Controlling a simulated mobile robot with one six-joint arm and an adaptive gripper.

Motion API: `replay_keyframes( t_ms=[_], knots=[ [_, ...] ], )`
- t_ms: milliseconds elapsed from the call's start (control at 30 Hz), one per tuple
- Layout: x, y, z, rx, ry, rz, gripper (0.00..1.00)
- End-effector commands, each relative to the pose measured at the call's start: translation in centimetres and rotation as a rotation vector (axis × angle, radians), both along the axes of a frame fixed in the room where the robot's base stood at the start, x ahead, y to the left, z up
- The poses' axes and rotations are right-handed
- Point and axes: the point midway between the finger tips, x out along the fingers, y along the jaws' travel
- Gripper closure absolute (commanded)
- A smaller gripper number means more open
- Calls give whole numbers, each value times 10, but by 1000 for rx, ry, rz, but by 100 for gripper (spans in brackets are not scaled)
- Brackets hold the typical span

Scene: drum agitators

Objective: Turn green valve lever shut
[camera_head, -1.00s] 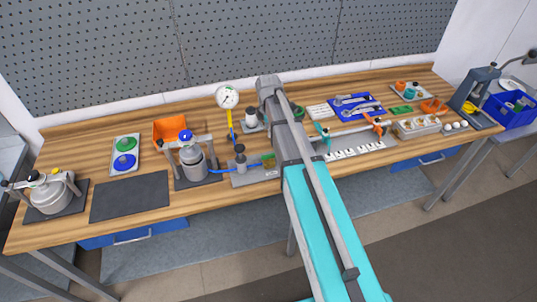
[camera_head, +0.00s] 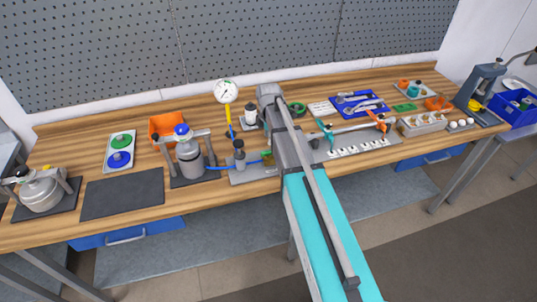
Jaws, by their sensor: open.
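A small green part (camera_head: 267,157), which looks like the green valve lever, shows at the right end of a grey base plate (camera_head: 250,175). My arm partly covers it, and its angle is too small to tell. A grey fitting (camera_head: 239,157) stands on the same plate. A blue hose (camera_head: 219,168) runs from it to a grey vessel with a blue cap (camera_head: 189,160). My grey and turquoise arm crosses the middle of the view just right of the green part. My gripper cannot be made out; it is hidden behind the arm or outside the view.
A round gauge (camera_head: 226,92) on a yellow stem stands behind the plate. An orange bin (camera_head: 166,127), a dark mat (camera_head: 122,194) and another clamped vessel (camera_head: 41,191) are at left. Tools on a blue tray (camera_head: 358,105) and a long grey fixture (camera_head: 360,146) are at right.

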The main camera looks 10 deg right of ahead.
Motion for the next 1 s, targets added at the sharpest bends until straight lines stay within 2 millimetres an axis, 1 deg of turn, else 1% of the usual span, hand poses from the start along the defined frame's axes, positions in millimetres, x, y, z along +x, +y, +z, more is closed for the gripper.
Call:
replay_keyframes(
  t_ms=[33, 600, 800, 1000],
  knots=[
    [0, 0, -8, 0, 0, 0, 49],
    [0, 0, -50, 0, 0, 0, 49],
    [0, 0, -64, 0, 0, 0, 49],
    [0, 0, -71, 0, 0, 0, 49]
  ],
)
